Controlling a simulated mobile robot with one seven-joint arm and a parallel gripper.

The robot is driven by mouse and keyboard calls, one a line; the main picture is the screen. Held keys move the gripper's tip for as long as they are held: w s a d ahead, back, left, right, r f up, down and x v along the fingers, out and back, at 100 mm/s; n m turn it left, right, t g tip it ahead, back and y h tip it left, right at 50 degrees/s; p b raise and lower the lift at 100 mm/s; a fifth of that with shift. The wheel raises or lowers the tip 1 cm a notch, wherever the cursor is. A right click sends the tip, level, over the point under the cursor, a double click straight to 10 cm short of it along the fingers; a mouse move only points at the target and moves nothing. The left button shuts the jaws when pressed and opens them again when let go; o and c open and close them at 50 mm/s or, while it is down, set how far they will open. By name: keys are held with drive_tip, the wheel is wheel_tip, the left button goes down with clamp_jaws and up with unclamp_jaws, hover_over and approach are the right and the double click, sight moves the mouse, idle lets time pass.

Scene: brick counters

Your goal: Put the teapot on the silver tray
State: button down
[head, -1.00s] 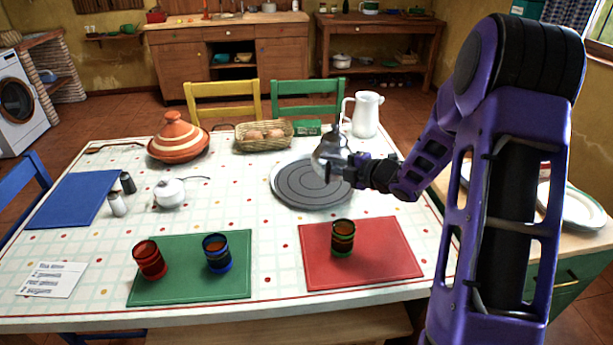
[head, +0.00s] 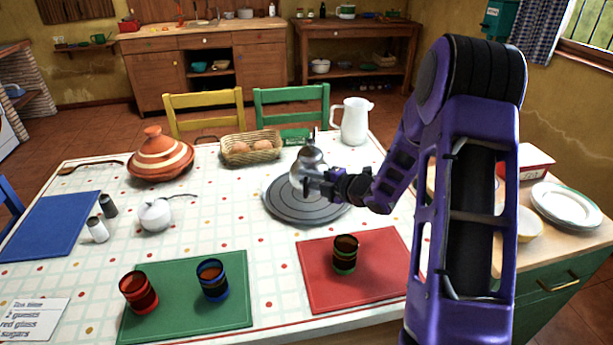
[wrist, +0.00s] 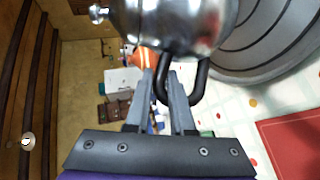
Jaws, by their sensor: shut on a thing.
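The shiny silver teapot (head: 308,160) is in my gripper (head: 318,182), over the left-middle part of the round grey tray (head: 305,212) in the head view. My gripper's fingers (wrist: 173,85) are shut on the teapot's black handle (wrist: 198,88) in the wrist view. The teapot's body (wrist: 175,22) fills the top of that view, and the tray (wrist: 265,40) lies to its right. I cannot tell how high the teapot is above the tray. My gripper hides part of the teapot's lower side.
A white jug (head: 353,122) stands behind the tray and an egg basket (head: 250,150) behind it to the left. A red mat (head: 375,280) with a glass (head: 345,255) lies in front. A tagine (head: 160,158) and a white sugar bowl (head: 155,215) stand left.

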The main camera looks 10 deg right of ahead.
sight(307, 196)
drive_tip(key=shift+w+f+b, duration=0.1)
drive_tip(key=shift+f+b, duration=0.2)
drive_tip(key=shift+f, duration=2.6)
drive_tip(key=c, duration=1.2)
unclamp_jaws()
drive_tip(key=shift+f, duration=0.15)
drive_tip(key=o, duration=0.4)
drive_tip(key=v, duration=1.2)
